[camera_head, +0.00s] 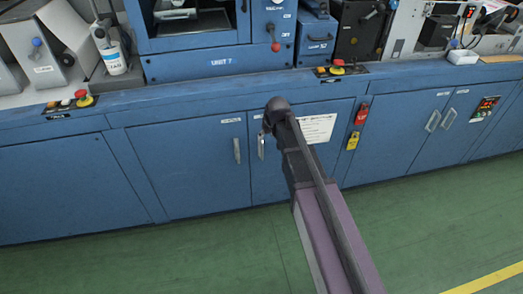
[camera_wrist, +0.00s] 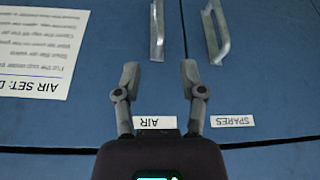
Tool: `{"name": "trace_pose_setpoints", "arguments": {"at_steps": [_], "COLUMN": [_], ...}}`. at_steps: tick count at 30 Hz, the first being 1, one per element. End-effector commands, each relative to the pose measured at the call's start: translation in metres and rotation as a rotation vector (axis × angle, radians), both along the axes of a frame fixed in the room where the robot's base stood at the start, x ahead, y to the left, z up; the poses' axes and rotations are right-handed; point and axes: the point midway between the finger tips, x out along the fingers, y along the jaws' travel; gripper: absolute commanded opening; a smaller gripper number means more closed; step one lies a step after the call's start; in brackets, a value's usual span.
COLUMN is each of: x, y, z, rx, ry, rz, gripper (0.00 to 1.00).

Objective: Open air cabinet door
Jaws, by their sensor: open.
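The blue air cabinet door (camera_head: 268,182) is shut flush in the cabinet front, with a white notice sheet (camera_head: 318,128) on it. Its metal handle (camera_head: 261,146) is partly beside my arm in the head view. In the wrist view, which looks upside down, the air handle (camera_wrist: 157,30) stands beyond my fingertips, near the door seam. The AIR label (camera_wrist: 155,123) shows between my fingers. My gripper (camera_wrist: 160,76) is open and empty, apart from the handle. In the head view my arm hides the fingers.
The neighbouring spares door has its own handle (camera_head: 237,151), close across the seam; its SPARES label (camera_wrist: 232,121) shows in the wrist view. A red tag (camera_head: 362,114) and yellow padlock (camera_head: 352,141) hang to the right. Emergency buttons sit on the ledge above. The green floor (camera_head: 190,260) is clear.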

Motion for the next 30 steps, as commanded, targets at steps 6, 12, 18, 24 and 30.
{"name": "trace_pose_setpoints", "arguments": {"at_steps": [6,12,18,24,30], "x": [0.007,0.013,0.018,0.024,0.030], "y": [0.003,0.006,0.008,0.011,0.014], "z": [-0.021,-0.036,-0.051,-0.066,-0.082], "rx": [0.000,0.000,0.000,0.000,0.000], "ry": [0.000,0.000,0.000,0.000,0.000], "rz": [-0.001,-0.001,-0.001,-0.002,-0.002], "gripper": [0.53,0.53,0.53,0.53,0.53]}}
